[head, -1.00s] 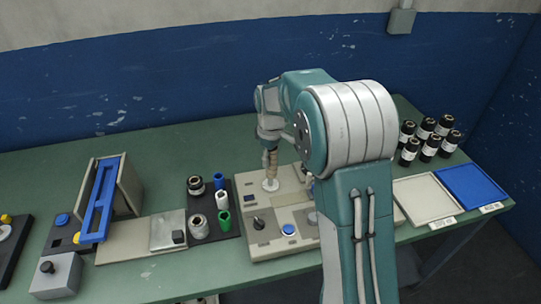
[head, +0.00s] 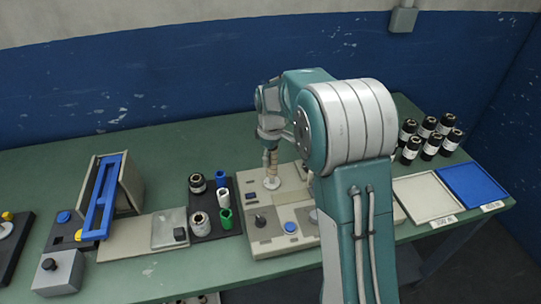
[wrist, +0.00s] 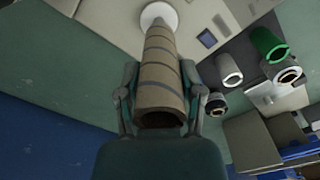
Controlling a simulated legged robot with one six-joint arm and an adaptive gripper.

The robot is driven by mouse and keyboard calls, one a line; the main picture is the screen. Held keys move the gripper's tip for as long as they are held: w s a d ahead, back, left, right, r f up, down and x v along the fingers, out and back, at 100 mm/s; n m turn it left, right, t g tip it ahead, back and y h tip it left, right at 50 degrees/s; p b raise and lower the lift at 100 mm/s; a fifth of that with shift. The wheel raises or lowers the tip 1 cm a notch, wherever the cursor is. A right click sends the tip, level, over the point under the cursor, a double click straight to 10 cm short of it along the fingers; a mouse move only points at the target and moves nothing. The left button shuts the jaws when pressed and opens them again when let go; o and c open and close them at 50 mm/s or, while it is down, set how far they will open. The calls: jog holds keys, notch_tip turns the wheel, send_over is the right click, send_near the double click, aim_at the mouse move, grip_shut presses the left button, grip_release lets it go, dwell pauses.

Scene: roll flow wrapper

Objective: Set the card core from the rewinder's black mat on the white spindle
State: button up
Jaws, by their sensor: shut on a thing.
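The brown card core (head: 269,165) stands upright in my gripper, above the white disc (head: 272,183) of the spindle on the beige machine. In the wrist view the banded card core (wrist: 161,75) runs away from me toward the white disc (wrist: 158,14), its open near end facing me. My gripper (wrist: 159,85) is shut on the core, one finger on each side; in the head view my gripper (head: 270,144) is partly hidden by my arm. The spindle's post is not visible. I cannot tell whether the core's far end touches the disc.
The black mat (head: 229,227) left of the machine holds several blue, white, green and dark-ended rolls. A blue button (head: 291,227) and a dark knob (head: 260,221) stand on the machine's front. Black bottles (head: 431,148) and two trays (head: 427,218) lie to the right.

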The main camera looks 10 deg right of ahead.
jog(key=shift+d+f, duration=0.1)
jog(key=shift+f, duration=1.75)
dwell(0.9)
jog(key=o, duration=1.1)
jog(key=shift+c, duration=0.2)
jog(key=shift+o, duration=0.3)
jog(key=shift+o, duration=0.4)
jog(key=shift+r, duration=4.05)
